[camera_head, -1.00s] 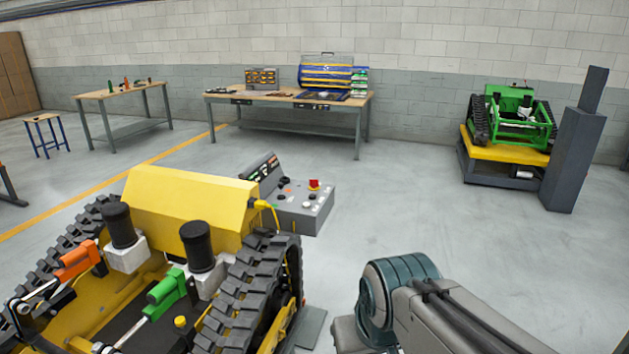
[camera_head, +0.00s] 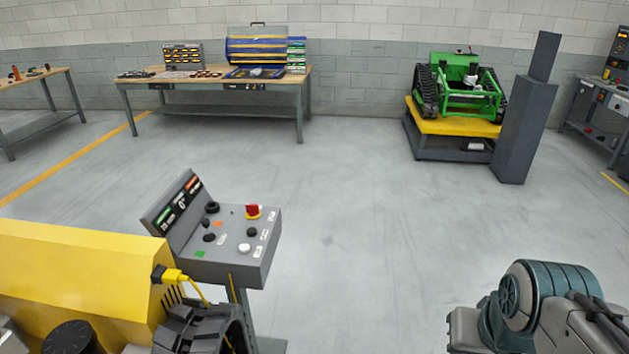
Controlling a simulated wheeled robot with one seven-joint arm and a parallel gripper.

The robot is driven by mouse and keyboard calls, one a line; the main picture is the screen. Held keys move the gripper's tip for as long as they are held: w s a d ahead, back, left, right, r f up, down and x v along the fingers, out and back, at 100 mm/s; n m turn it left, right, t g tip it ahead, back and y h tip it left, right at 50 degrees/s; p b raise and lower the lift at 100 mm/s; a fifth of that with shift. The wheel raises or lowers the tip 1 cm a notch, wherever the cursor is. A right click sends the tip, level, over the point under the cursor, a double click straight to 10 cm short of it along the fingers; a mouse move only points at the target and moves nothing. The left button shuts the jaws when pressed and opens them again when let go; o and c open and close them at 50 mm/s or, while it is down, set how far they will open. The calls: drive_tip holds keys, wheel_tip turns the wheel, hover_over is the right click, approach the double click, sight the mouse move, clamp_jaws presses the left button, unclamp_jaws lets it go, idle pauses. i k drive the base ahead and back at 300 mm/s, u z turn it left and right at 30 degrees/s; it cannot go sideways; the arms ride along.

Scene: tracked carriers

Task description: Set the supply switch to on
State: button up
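A grey control console (camera_head: 228,262) stands on a post beside the yellow tracked carrier (camera_head: 75,280). A raised back panel (camera_head: 176,207) has green, white and red labelled strips. I cannot tell which control is the supply switch, as the labels are too small to read. A yellow plug and cable (camera_head: 180,277) join the carrier near the console. My gripper is out of view; only part of my arm shows at lower right.
A workbench (camera_head: 216,85) with tool bins stands at the back wall. A green tracked machine (camera_head: 460,92) sits on a yellow-topped lift beside a dark grey column (camera_head: 525,120). Another bench is at far right. The floor (camera_head: 370,230) right of the console is clear.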

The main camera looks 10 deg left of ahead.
sight(253, 210)
drive_tip(key=u, duration=0.05)
drive_tip(key=i, duration=1.35)
drive_tip(key=u, duration=1.25)
drive_tip(key=i, duration=0.75)
drive_tip(key=u, duration=0.75)
